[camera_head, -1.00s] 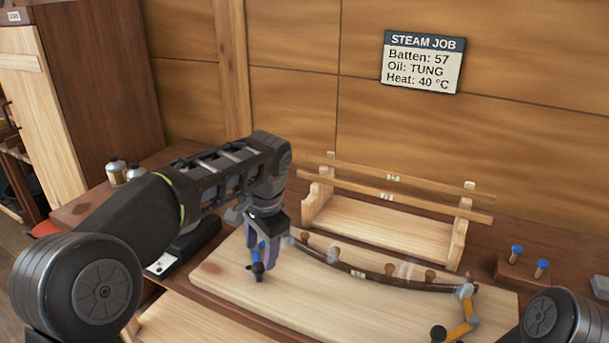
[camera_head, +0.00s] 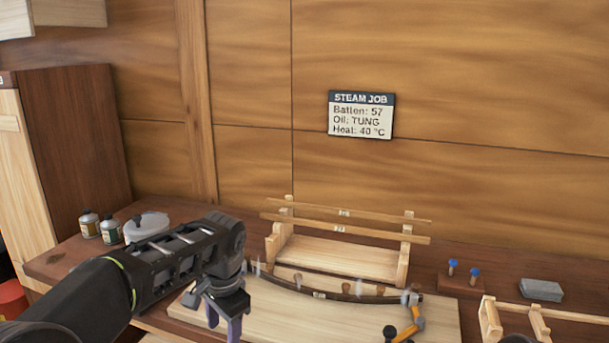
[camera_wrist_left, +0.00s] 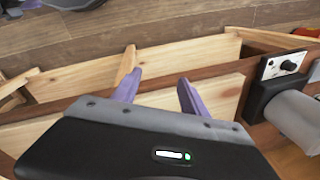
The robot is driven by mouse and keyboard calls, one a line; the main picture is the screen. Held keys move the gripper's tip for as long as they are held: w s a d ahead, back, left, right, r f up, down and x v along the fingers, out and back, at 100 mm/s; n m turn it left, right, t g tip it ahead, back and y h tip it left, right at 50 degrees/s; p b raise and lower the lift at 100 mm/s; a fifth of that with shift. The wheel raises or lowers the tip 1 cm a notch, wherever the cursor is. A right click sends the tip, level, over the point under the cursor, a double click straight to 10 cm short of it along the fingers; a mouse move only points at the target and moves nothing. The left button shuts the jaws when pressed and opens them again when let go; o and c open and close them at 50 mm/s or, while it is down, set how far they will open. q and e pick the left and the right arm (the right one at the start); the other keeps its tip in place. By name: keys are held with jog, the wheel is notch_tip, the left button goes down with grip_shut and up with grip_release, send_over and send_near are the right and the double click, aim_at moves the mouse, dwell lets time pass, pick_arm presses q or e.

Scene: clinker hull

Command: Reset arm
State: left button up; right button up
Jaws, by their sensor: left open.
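My left gripper (camera_head: 224,318) is open and empty, its purple fingers pointing down at the left end of the pale forming board (camera_head: 330,320). In the left wrist view the gripper (camera_wrist_left: 158,82) has its fingers apart with nothing between them. The dark curved batten (camera_head: 350,298) lies against wooden pegs on the board, to the right of the gripper and apart from it. An orange clamp (camera_head: 408,330) with a black knob sits at the batten's right end. My right gripper is out of view.
A wooden rack (camera_head: 340,258) holding two battens stands behind the board. Two blue-topped pegs (camera_head: 464,270), a grey block (camera_head: 541,290) and a small wooden frame (camera_head: 540,325) are right. A knobbed control box (camera_wrist_left: 280,68) shows in the wrist view.

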pick_arm(q)
jog(key=s+d+f+n+h, duration=0.1)
jog(key=s+d+f, duration=0.1)
jog(key=f, duration=0.6)
jog(key=s+d+f+g+h, duration=0.1)
jog(key=s+d+f, duration=0.1)
jog(key=f, duration=0.6)
jog(key=s+d+f+n+h, duration=0.1)
jog(key=s+d+f, duration=0.15)
jog(key=f, duration=0.55)
jog(key=s+d+f+n+h, duration=0.1)
jog(key=s+f+n, duration=0.3)
jog(key=s+f, duration=0.3)
jog(key=s+d+f+n+h, duration=0.1)
jog(key=s+f+n, duration=0.3)
jog(key=s, duration=1.1)
notch_tip(320, 180, down, 3)
jog(key=shift+s+d+f+h, duration=0.2)
jog(key=shift+s+d+h, duration=0.1)
jog(key=shift+d, duration=0.1)
